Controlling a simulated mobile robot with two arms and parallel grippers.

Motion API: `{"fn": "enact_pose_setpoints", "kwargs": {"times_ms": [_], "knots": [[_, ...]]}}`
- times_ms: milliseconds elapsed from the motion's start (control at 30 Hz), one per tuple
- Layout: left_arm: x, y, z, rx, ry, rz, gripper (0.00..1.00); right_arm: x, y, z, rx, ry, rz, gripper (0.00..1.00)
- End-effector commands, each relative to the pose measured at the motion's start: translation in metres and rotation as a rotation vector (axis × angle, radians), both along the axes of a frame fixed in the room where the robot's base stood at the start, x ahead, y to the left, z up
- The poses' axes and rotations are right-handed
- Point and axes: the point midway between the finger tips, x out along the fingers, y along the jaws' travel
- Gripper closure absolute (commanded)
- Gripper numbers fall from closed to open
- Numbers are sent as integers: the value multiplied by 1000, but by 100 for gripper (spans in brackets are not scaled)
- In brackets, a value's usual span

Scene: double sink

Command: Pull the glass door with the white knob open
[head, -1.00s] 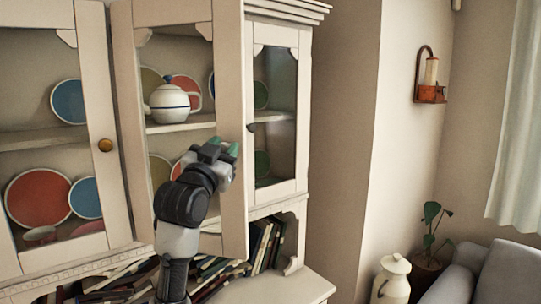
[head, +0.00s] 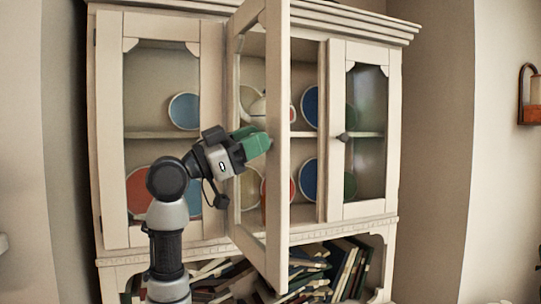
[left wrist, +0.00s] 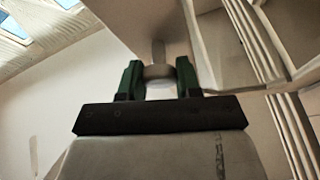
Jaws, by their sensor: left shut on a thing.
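The middle glass door (head: 278,130) of the cream cabinet stands swung well out, its edge towards me. My left gripper (head: 255,143) is at this door's frame, its green fingers by the door's free edge. In the left wrist view the fingers (left wrist: 158,82) sit on either side of a pale round knob (left wrist: 159,72) on a short stem and are shut on it. The knob is hidden in the head view. My right gripper is not in view.
The left glass door (head: 110,130) and the right glass door with a dark knob (head: 343,137) are shut. Books (head: 345,265) lean in the open shelf below. A wall lamp (head: 530,95) hangs at the right.

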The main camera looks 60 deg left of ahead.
Motion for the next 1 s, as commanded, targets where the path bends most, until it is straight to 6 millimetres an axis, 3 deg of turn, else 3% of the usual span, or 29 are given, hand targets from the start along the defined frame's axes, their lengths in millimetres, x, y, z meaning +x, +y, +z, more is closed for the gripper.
{"fn": "enact_pose_setpoints", "kwargs": {"times_ms": [567, 600, 733, 1000], "knots": [[-6, 1, -4, -2, 16, -37, 100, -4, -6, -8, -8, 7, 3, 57], [-6, 1, -4, -2, 16, -37, 63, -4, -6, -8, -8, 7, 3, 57], [-6, 1, -3, -1, 13, -35, 43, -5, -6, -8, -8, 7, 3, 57], [-8, 2, -2, -1, 7, -32, 41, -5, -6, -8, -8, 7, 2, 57]]}}
